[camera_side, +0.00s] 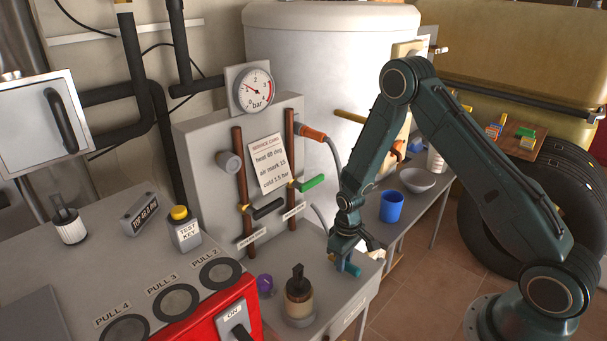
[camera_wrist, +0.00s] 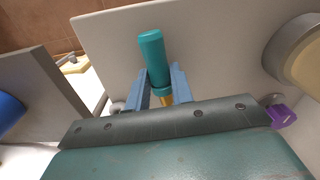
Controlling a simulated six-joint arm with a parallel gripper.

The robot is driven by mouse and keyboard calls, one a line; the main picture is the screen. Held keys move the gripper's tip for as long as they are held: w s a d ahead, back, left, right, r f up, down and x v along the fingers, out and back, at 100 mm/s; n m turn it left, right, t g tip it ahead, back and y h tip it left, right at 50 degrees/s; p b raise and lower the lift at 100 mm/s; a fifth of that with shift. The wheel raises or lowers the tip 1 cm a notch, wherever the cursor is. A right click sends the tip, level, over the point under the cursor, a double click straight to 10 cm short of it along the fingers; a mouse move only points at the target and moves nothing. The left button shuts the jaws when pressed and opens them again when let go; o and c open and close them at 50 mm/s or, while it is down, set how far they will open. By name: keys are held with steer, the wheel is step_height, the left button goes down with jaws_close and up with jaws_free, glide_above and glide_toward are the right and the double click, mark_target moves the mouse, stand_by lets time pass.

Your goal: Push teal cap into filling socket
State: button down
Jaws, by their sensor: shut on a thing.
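The teal cap (camera_wrist: 152,52) is a long cylinder that sits between the two blue-grey fingers of my gripper (camera_wrist: 160,88). A brass-yellow piece shows below the cap, between the fingers; I cannot tell whether it belongs to the cap or to the filling socket. In the side view my gripper (camera_side: 347,262) is low over the right part of the grey bench top, shut on the cap (camera_side: 354,271). The socket cannot be made out clearly in either view.
A brown bottle-like vessel (camera_side: 299,298) and a purple knob (camera_side: 264,284) stand left of my gripper. The knob also shows in the wrist view (camera_wrist: 282,115). A blue cup (camera_side: 391,207) and a white bowl (camera_side: 418,180) stand on the bench behind.

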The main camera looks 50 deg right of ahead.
step_height(320, 180, up, 19)
stand_by(0.7)
steer(key=shift+a+r, duration=0.1)
steer(key=shift+a, duration=0.05)
stand_by(0.5)
steer(key=w+a+r, duration=0.3)
steer(key=a+r, duration=0.3)
steer(key=a, duration=0.3)
steer(key=w+a+r+m, duration=0.1)
steer(key=w+a+r, duration=0.3)
steer(key=a, duration=0.5)
steer(key=shift+r, duration=1.25)
steer(key=shift+a, duration=0.1)
steer(key=shift+w, duration=0.2)
stand_by(0.3)
steer(key=shift+w, duration=2.2)
